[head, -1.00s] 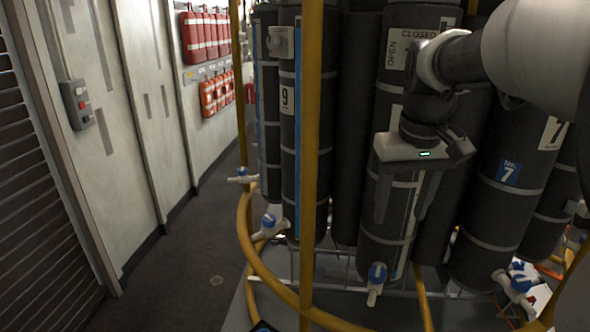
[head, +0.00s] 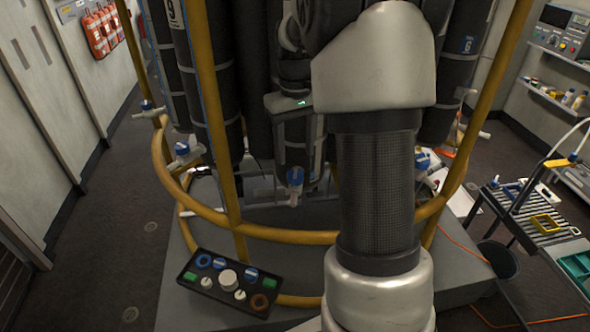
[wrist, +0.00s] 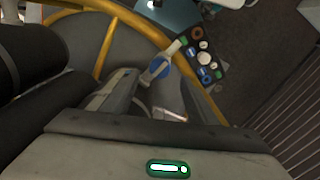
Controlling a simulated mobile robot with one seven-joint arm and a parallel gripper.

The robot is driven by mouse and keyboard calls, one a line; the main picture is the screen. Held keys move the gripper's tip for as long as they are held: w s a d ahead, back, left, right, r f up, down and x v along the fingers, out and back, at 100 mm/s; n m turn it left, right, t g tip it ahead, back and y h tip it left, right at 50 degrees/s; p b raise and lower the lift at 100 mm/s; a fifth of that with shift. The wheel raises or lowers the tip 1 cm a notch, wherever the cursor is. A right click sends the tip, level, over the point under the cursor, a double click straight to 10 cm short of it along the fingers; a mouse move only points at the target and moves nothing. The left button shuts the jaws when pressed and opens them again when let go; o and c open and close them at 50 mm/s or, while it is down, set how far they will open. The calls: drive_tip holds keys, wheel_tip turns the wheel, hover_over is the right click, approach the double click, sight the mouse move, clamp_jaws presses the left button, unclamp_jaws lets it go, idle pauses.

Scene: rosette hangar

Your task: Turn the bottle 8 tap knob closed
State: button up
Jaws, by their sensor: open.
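The tap with a blue knob (head: 295,176) and a white spout is at the foot of the dark middle bottle, between bottle 9 (head: 172,14) and the right-hand bottles. No number shows on this bottle now. My gripper (head: 297,156) points down just above this tap, with its fingers apart and nothing between them in the head view. In the wrist view the blue knob (wrist: 157,70) appears beyond the open fingertips (wrist: 158,85), roughly between them. I cannot tell whether a finger touches it.
A yellow rail (head: 205,213) curves around the bottles in front of the tap. A black control panel (head: 228,283) lies below it. Other blue-knobbed taps are at left (head: 182,147) and right (head: 422,160). A rack (head: 535,220) stands at right; the left floor is clear.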

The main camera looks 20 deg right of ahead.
sight(295, 174)
wheel_tip(295, 174, down, 7)
drive_tip(key=shift+r, duration=0.1)
idle(0.3)
drive_tip(key=c, duration=1.1)
